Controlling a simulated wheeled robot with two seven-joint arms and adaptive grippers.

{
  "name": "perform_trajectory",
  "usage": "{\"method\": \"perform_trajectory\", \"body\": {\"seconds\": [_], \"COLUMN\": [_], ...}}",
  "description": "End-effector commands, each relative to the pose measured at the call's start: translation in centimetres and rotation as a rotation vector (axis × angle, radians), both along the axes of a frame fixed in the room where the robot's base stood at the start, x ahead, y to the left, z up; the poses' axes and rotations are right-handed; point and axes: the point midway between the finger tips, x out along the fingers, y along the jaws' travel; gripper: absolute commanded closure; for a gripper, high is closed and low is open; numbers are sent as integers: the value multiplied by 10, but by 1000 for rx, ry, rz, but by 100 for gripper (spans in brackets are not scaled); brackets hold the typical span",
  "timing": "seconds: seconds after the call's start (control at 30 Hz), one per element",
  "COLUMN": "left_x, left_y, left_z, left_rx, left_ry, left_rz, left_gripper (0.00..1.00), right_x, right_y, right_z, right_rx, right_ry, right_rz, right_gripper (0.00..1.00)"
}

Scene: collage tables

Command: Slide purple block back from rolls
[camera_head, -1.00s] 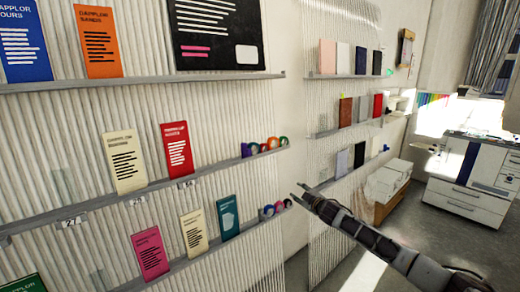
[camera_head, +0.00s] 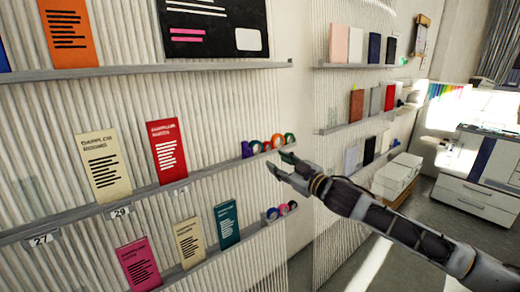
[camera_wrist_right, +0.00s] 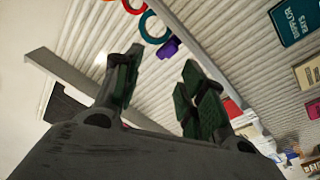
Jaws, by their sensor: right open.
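The purple block (camera_head: 247,149) stands on the middle shelf, at the left end of a row of coloured rolls (camera_head: 277,141). In the right wrist view the purple block (camera_wrist_right: 169,47) shows beside a blue-teal roll (camera_wrist_right: 153,28), with a red-orange roll (camera_wrist_right: 133,5) at the top edge. I cannot tell whether block and roll touch. My right gripper (camera_head: 279,168) is open and empty, in front of and slightly below the rolls. Its two fingers (camera_wrist_right: 158,80) stand apart in the wrist view, with the block beyond them. My left gripper is not in view.
A red booklet (camera_head: 168,151) and a cream booklet (camera_head: 104,165) stand left of the block on the same shelf (camera_head: 150,192). The lower shelf (camera_head: 215,250) holds booklets and more rolls (camera_head: 281,211). Bare shelf lies between the red booklet and the block.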

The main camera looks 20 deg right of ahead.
Motion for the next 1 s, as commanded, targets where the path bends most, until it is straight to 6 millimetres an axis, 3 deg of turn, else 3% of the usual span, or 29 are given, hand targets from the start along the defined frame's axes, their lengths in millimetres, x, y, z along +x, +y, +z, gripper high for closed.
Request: {"method": "perform_trajectory", "body": {"seconds": [0.1, 0.27, 0.7, 1.0], "left_x": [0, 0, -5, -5], "left_y": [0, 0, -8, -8], "left_z": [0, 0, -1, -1], "left_rx": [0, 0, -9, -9], "left_ry": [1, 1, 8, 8], "left_rz": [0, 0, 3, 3], "left_gripper": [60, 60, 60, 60], "right_x": [-14, -24, -22, -22], "right_y": [21, 35, 28, 28], "right_z": [8, 12, 5, 5], "right_rx": [68, 158, 408, 444], "right_ry": [18, 55, 171, 184], "right_rz": [36, 57, 26, 27], "right_gripper": [59, 59, 59, 59]}}
